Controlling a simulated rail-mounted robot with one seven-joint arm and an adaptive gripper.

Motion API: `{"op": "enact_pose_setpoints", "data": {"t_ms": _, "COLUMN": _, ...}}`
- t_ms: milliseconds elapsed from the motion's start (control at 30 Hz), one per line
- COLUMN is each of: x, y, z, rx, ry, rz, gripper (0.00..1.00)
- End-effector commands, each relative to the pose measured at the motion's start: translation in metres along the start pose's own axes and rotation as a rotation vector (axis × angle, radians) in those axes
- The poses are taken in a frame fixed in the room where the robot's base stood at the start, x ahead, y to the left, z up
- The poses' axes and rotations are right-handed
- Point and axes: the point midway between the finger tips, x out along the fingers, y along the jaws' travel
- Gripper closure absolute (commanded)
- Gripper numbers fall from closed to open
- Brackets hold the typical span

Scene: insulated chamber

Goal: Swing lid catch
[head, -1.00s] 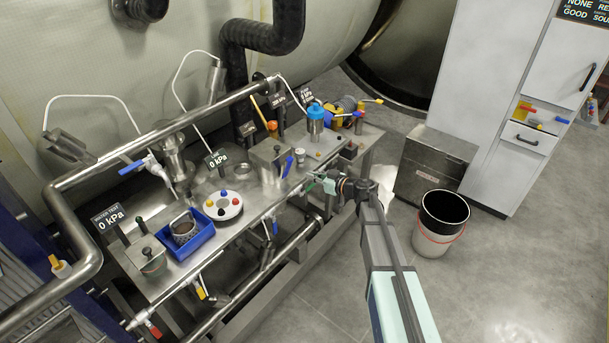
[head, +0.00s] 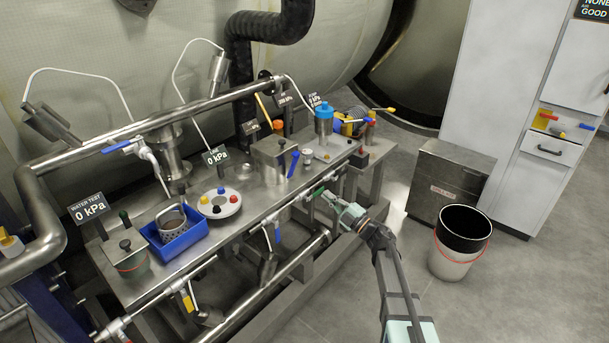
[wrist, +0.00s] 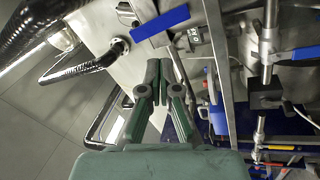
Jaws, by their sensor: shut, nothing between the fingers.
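My gripper (head: 328,197) is at the front edge of the steel bench, right of its middle. Its green fingers (wrist: 163,75) are together and empty in the wrist view. A steel box (head: 270,158) stands on the bench behind and left of the gripper. A blue lever (head: 293,163) stands upright at its right side, apart from the fingers. I cannot tell for sure which part is the lid catch. In the wrist view a flat blue bar (wrist: 160,25) lies just beyond the fingertips. I cannot tell whether they touch it.
The bench (head: 235,225) carries a blue tray (head: 187,247), a white disc with coloured knobs (head: 220,204) and a blue-topped cylinder (head: 323,118). Pipes and valve handles run along its front. A bucket (head: 462,240) and a steel bin (head: 445,185) stand right. Floor between is clear.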

Motion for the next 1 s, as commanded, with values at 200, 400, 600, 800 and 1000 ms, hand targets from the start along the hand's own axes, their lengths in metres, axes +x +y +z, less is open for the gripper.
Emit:
{"op": "enact_pose_setpoints", "data": {"t_ms": 200, "x": 0.001, "y": 0.012, "z": -0.004, "rx": -0.295, "ry": 0.017, "rz": 0.055, "gripper": 1.0}}
{"op": "enact_pose_setpoints", "data": {"t_ms": 400, "x": 0.005, "y": 0.013, "z": -0.004, "rx": -0.388, "ry": 0.018, "rz": 0.056, "gripper": 1.0}}
{"op": "enact_pose_setpoints", "data": {"t_ms": 600, "x": 0.029, "y": 0.014, "z": -0.005, "rx": -0.389, "ry": 0.02, "rz": 0.055, "gripper": 1.0}}
{"op": "enact_pose_setpoints", "data": {"t_ms": 800, "x": 0.067, "y": 0.017, "z": -0.005, "rx": -0.387, "ry": 0.02, "rz": 0.055, "gripper": 1.0}}
{"op": "enact_pose_setpoints", "data": {"t_ms": 1000, "x": 0.104, "y": 0.018, "z": -0.006, "rx": -0.388, "ry": 0.019, "rz": 0.054, "gripper": 1.0}}
